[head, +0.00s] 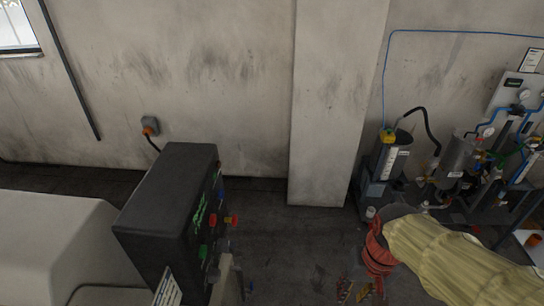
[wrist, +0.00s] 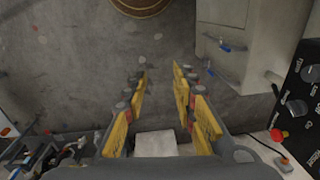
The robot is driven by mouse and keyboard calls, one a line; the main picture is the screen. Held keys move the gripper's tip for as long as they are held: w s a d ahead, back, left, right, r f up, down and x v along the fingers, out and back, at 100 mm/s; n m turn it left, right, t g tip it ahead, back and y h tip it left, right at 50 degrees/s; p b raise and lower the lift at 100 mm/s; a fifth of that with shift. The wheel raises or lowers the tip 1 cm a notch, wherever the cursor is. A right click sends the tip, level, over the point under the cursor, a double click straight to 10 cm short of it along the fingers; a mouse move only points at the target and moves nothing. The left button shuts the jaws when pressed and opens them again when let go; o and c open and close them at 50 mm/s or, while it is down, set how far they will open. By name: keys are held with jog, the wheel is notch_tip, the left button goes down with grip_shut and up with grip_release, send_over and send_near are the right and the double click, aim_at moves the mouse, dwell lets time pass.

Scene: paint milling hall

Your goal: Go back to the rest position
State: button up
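My gripper (wrist: 161,75) shows in the wrist view with its two yellow-padded fingers apart. Bare grey floor shows between the fingertips, and nothing is held there. A pale block (wrist: 155,143) shows between the finger bases; I cannot tell whether it is part of my gripper or lies beyond it.
A dark control box (head: 172,205) with red and green buttons stands left of centre. Its knobbed panel (wrist: 302,105) is close on the wrist view's right, near a pale cabinet (wrist: 255,45).

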notch_tip(320, 180, up, 6)
jog(key=s+n+t+b, duration=0.1)
jog(key=s+t+b, duration=0.1)
jog(key=t+b, duration=0.3)
jog(key=shift+s+r+h, duration=0.2)
jog(key=shift+s+h, duration=0.1)
jog(key=shift+h, duration=0.1)
